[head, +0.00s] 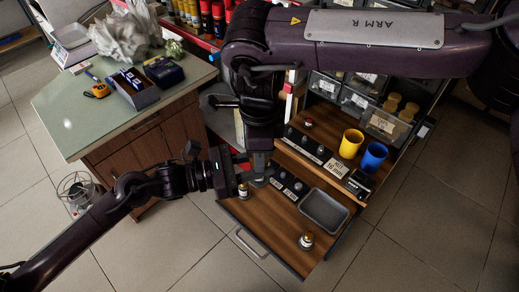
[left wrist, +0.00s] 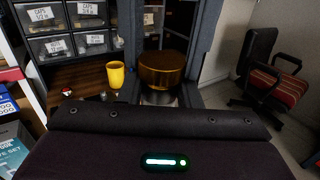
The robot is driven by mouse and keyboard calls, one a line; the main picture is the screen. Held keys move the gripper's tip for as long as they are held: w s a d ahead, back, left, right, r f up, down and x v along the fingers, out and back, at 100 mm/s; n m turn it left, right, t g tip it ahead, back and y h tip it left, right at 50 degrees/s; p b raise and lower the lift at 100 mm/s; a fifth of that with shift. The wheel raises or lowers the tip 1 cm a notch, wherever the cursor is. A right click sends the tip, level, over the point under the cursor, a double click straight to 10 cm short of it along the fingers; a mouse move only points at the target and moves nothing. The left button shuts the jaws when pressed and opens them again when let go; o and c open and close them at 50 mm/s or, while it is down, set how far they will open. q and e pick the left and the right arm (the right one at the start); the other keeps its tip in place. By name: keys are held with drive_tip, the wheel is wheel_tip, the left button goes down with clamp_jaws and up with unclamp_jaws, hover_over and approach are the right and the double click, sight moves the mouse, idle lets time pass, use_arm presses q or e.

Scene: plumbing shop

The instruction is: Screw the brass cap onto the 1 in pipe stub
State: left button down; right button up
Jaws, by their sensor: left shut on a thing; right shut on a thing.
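A brass cap (left wrist: 162,68) shows large in the left wrist view, between the two dark fingers of my left gripper (left wrist: 163,60). A silvery round piece (left wrist: 158,98) shows just below it; I cannot tell how the two are joined. In the head view my left gripper (head: 242,178) is at the left edge of the wooden work surface (head: 270,217), by a small brass-topped piece (head: 243,190). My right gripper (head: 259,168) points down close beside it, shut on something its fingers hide. Another small brass-and-white fitting (head: 306,240) stands near the front right of the surface.
A grey tray (head: 324,211), yellow cup (head: 351,143) and blue cup (head: 373,156) stand to the right. Labelled racks of dark pieces (head: 288,184) lie behind. A green-topped counter (head: 75,118) is at left. The surface between tray and left edge is mostly clear.

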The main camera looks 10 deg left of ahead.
drive_tip(key=shift+w+m, duration=0.1)
drive_tip(key=shift+m, duration=0.8)
drive_tip(key=o, duration=1.1)
drive_tip(key=shift+c, duration=0.2)
drive_tip(key=shift+r, duration=0.1)
drive_tip(key=shift+r, duration=2.2)
drive_tip(key=shift+c, duration=0.5)
